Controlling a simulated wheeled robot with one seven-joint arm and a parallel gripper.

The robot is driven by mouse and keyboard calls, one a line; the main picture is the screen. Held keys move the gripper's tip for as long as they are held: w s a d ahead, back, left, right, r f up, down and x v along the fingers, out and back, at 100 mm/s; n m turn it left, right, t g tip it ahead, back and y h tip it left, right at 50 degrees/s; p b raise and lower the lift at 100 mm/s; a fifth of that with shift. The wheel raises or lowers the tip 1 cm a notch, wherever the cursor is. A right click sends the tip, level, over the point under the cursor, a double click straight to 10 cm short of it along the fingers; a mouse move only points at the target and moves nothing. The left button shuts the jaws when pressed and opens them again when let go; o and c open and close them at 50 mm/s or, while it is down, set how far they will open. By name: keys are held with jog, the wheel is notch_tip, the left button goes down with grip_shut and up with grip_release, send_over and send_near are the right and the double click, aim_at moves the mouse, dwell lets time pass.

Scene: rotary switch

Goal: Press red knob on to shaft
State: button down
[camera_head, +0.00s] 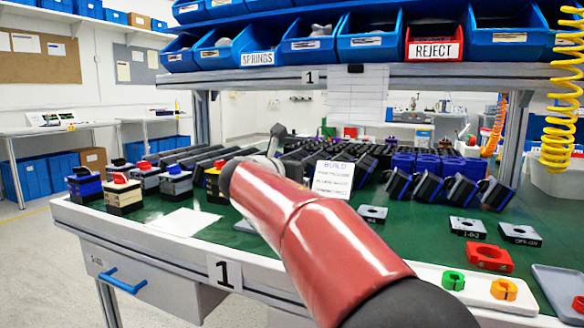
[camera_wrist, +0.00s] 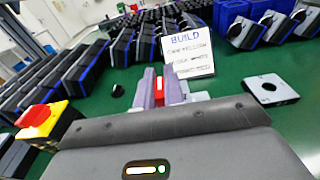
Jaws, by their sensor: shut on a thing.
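In the wrist view, my gripper (camera_wrist: 160,92) is shut on a small red knob (camera_wrist: 159,84), which shows as a narrow red strip between the two grey fingers. The fingers reach out over the green bench top, and I cannot tell what lies just under their tips. No bare shaft is clearly visible. A switch with a red knob on a yellow plate (camera_wrist: 42,116) stands to the left of my gripper. In the head view, my red arm covers the fingers and the held knob; part of the yellow-plated switch (camera_head: 212,180) shows at the arm's left.
A white BUILD card (camera_wrist: 188,50) stands just beyond the fingers. Rows of black switch bodies (camera_wrist: 100,50) fill the bench behind. Finished switches (camera_head: 122,192) stand at left. Loose plates (camera_head: 373,214) and a white tray (camera_head: 432,276) lie at right. Blue bins (camera_head: 310,42) hang above.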

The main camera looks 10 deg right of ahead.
jog(key=shift+f, duration=0.55)
jog(key=c, duration=1.4)
grip_release()
jog(key=shift+c, duration=0.2)
